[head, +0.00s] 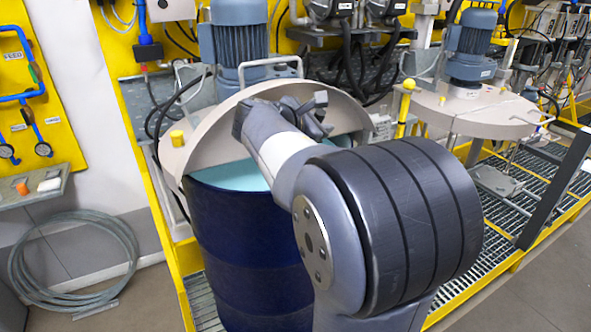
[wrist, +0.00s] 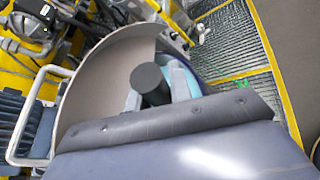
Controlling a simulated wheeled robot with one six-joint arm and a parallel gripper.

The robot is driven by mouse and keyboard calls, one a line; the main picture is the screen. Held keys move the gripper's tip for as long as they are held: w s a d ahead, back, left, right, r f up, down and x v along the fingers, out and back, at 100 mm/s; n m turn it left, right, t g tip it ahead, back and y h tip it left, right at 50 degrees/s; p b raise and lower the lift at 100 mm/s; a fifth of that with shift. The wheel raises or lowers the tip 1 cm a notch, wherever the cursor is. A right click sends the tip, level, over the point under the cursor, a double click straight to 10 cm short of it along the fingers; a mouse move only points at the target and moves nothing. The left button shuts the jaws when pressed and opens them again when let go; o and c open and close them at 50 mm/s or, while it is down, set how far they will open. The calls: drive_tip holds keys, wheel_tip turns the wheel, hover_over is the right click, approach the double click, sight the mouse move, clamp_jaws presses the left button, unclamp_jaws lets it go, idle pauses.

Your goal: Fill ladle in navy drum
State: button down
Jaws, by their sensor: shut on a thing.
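The navy drum (head: 245,255) stands at the left of centre in the head view. Pale teal liquid (head: 232,175) shows inside its open top, under a beige half-round cover (head: 210,130). My gripper (wrist: 158,88) is above the drum's opening, in front of the cover. Its pale fingers are shut on a dark round rod end, which looks like the ladle's handle (wrist: 150,80). The ladle's bowl is hidden in both views, so I cannot tell whether it is in the liquid. My arm covers the drum's right side in the head view.
A grey-blue motor (head: 238,45) and a metal handle rail (head: 270,65) stand behind the drum. A second covered agitator (head: 475,105) and a yellow post (head: 404,108) are to the right.

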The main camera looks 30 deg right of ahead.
wheel_tip(320, 180, down, 7)
drive_tip(key=b, duration=0.5)
idle(1.0)
drive_tip(key=shift+f, duration=0.25)
idle(1.3)
wheel_tip(320, 180, up, 14)
drive_tip(key=p, duration=1.2)
drive_tip(key=shift+p, duration=0.3)
idle(0.4)
drive_tip(key=shift+a, duration=0.1)
